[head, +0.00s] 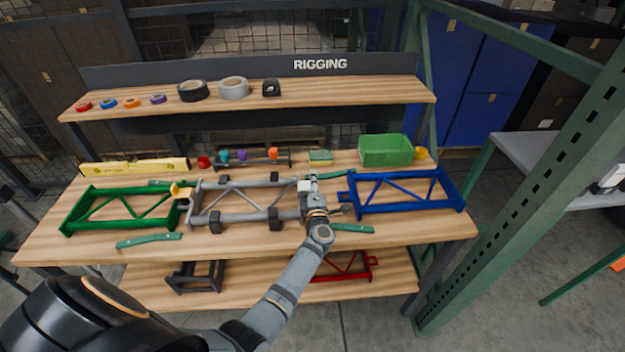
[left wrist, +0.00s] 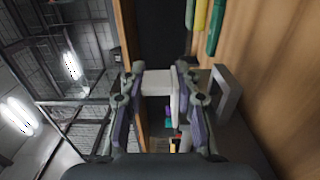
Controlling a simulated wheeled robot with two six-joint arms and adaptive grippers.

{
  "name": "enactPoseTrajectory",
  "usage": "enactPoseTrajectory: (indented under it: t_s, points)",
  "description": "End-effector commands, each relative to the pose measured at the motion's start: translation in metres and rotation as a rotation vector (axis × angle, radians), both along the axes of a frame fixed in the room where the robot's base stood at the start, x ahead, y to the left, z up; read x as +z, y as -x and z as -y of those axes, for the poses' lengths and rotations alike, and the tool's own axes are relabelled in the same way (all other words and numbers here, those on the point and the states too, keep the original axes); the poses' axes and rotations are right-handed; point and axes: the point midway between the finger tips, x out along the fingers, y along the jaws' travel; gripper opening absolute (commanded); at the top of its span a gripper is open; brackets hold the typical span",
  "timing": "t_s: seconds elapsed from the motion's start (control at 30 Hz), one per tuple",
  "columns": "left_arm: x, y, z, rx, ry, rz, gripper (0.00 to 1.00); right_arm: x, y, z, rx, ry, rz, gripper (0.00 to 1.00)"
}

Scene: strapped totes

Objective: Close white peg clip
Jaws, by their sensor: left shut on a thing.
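The white peg clip (head: 304,186) is at the right end of the grey truss frame (head: 245,217), by the gap to the blue truss frame (head: 405,208). My left gripper (head: 312,190) reaches over that end and is shut on the clip. In the left wrist view the white clip (left wrist: 157,82) lies between the two fingers of my left gripper (left wrist: 160,105). The fingers hide part of the clip and the joint in the head view, so I cannot tell whether it is closed. My right gripper is not in view.
A green truss frame (head: 122,223) with a yellow clip (head: 181,191) stands left of the grey one. Teal bars (head: 148,240) lie at the front. A green bin (head: 385,151), yellow level (head: 134,167) and small parts line the back. A shelf (head: 250,95) overhangs the bench.

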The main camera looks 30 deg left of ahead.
Motion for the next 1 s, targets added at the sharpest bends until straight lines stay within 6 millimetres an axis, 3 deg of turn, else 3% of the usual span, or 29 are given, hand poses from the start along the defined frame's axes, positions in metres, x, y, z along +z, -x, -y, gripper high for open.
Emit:
enactPoseTrajectory:
  t_s: [0.5, 0.53, 0.63, 1.0]
  points:
    - [0.0021, -0.001, -0.0005, 0.001, -0.018, -0.004, 0.0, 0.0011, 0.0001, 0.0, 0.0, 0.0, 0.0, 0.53]
    - [0.0021, -0.001, -0.0005, 0.001, -0.018, -0.004, 0.34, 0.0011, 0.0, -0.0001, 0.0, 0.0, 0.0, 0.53]
    - [0.0018, -0.0009, -0.0004, 0.001, -0.017, -0.005, 0.47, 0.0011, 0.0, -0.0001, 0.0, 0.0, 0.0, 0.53]
    - [-0.0007, 0.0043, 0.0035, 0.0, -0.013, -0.008, 0.5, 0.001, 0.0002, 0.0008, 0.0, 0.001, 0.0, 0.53]
